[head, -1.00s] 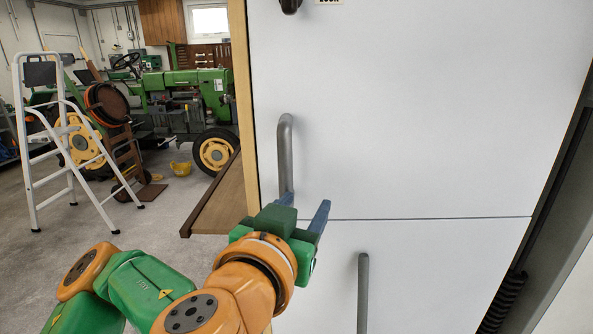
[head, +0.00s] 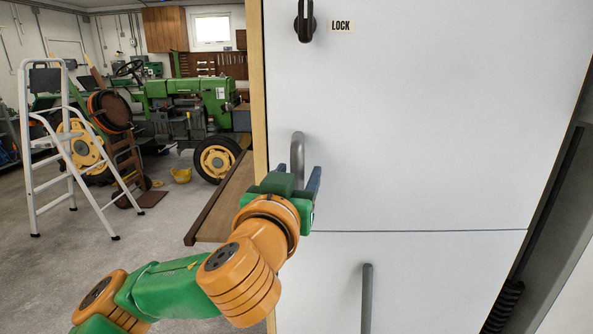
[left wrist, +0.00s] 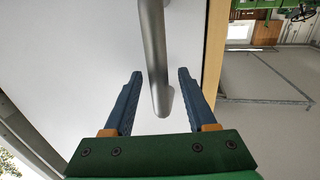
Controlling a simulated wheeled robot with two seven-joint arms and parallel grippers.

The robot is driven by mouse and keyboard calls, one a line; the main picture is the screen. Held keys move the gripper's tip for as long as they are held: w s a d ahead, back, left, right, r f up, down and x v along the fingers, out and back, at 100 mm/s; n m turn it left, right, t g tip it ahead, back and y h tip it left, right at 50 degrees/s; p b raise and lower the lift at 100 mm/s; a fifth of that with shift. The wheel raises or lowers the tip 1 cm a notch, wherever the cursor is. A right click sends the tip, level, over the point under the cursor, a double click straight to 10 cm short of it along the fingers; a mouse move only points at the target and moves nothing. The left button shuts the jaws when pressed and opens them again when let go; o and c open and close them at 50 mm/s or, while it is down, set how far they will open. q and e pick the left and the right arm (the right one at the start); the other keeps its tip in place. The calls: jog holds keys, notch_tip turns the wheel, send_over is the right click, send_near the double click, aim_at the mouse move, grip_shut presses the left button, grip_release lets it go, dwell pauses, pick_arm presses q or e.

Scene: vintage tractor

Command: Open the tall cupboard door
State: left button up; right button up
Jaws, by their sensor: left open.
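The cupboard front is white, with an upper door (head: 430,120) above a seam and a lower door (head: 450,280) below it. Both look closed. The upper door's grey bar handle (head: 297,150) is near its left edge. My left gripper (head: 299,172) is open at the lower part of this handle and partly hides it. In the left wrist view the handle (left wrist: 154,50) runs between the two blue fingers (left wrist: 160,75), with gaps on both sides. A dark lock knob (head: 305,22) with a LOCK label (head: 341,26) is higher up. My right gripper is out of view.
The lower door has its own grey handle (head: 366,298). A brown wooden bench or shelf (head: 222,200) juts out left of the cupboard. A white stepladder (head: 68,150) and a green tractor (head: 190,105) stand farther left.

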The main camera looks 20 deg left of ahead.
pick_arm(q)
jog(key=shift+w+d, duration=0.1)
jog(key=shift+c, duration=0.9)
grip_shut()
dwell(0.4)
